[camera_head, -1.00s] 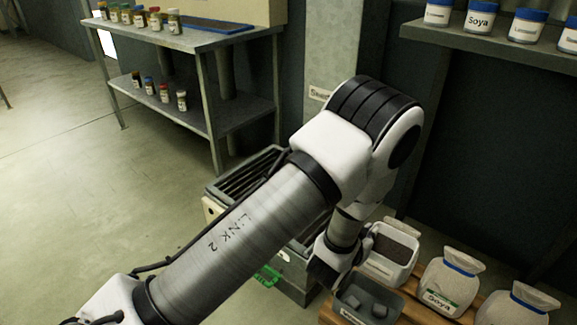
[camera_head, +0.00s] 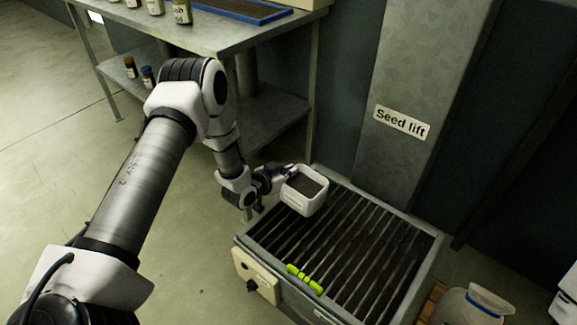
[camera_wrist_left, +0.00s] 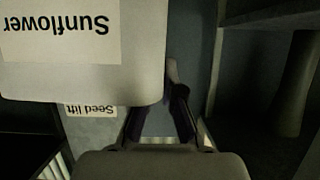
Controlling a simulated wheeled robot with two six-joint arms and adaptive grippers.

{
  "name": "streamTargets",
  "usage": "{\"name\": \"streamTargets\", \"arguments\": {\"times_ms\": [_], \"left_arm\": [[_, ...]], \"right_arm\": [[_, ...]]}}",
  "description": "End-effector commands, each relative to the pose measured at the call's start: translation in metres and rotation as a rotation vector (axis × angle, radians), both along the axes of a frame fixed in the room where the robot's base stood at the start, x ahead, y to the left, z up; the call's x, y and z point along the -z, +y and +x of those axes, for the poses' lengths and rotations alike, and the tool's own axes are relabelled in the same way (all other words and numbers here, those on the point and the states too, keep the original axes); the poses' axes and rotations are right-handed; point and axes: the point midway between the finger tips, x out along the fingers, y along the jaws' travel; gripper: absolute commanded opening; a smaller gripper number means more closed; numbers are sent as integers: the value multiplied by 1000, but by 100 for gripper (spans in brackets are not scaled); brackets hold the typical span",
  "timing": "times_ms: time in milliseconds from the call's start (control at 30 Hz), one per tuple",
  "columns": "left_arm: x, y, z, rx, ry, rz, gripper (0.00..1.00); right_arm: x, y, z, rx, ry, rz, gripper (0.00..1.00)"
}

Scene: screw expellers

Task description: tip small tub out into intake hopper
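My left gripper (camera_head: 283,174) is shut on the near-left side of a small white tub (camera_head: 305,200), which holds dark contents nearly to the rim. The tub looks about upright over the far left part of the intake hopper, a grey box with a dark slatted grate and metal rim (camera_head: 411,226). The gap between tub and grate is hard to judge. In the left wrist view the tub (camera_wrist_left: 140,70) fills the upper left, its "Sunflower" label upside down; gripper fingers (camera_wrist_left: 160,115) show beside it. My right gripper is not in view.
A "Seed lift" column (camera_head: 425,80) rises behind the hopper. A metal table (camera_head: 215,35) with jars stands at back left. A green handle (camera_head: 304,279) is on the hopper's front. A pale bag (camera_head: 470,308) stands at lower right.

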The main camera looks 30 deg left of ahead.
Motion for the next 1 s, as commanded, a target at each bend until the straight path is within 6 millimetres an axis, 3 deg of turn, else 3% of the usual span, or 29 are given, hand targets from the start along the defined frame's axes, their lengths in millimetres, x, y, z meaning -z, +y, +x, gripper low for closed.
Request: {"name": "streamTargets", "arguments": {"times_ms": [267, 600, 800, 1000], "left_arm": [[-4, -19, -3, 5, -86, 445, 0], [-4, -72, -14, 4, -223, 1120, 0], [-1, -89, -17, -1, -255, 1296, 0], [-3, -91, -17, -2, -260, 1325, 0]], "right_arm": [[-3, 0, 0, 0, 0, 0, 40], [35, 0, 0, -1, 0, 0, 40], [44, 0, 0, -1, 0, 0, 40], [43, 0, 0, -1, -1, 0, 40]]}}
